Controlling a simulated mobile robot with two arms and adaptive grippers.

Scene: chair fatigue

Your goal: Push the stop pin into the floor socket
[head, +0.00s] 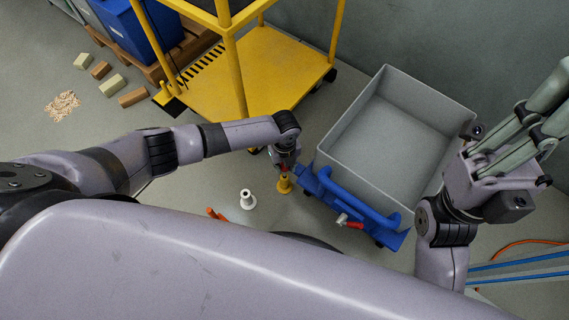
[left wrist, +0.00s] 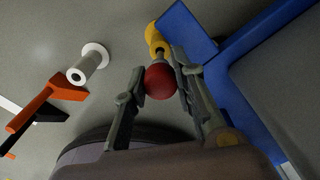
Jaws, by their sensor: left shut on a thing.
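The stop pin shows a round red knob (left wrist: 160,81) on a short grey shank in the left wrist view. My left gripper (left wrist: 155,84) is shut on this knob, one finger on each side. A yellow floor socket (head: 285,185) stands beside the blue cart frame. In the left wrist view the yellow socket (left wrist: 155,38) is just beyond the knob, in line with the shank. How deep the shank sits in it cannot be told. In the head view my left gripper (head: 286,165) is right above the socket. My right gripper (head: 535,115) is raised at the right, away from the pin.
A blue cart frame (head: 345,200) with a grey bin (head: 390,130) stands close right of the socket. A white flanged piece (head: 247,200) and an orange part (head: 215,214) are to the left. A yellow trolley (head: 265,65) stands behind.

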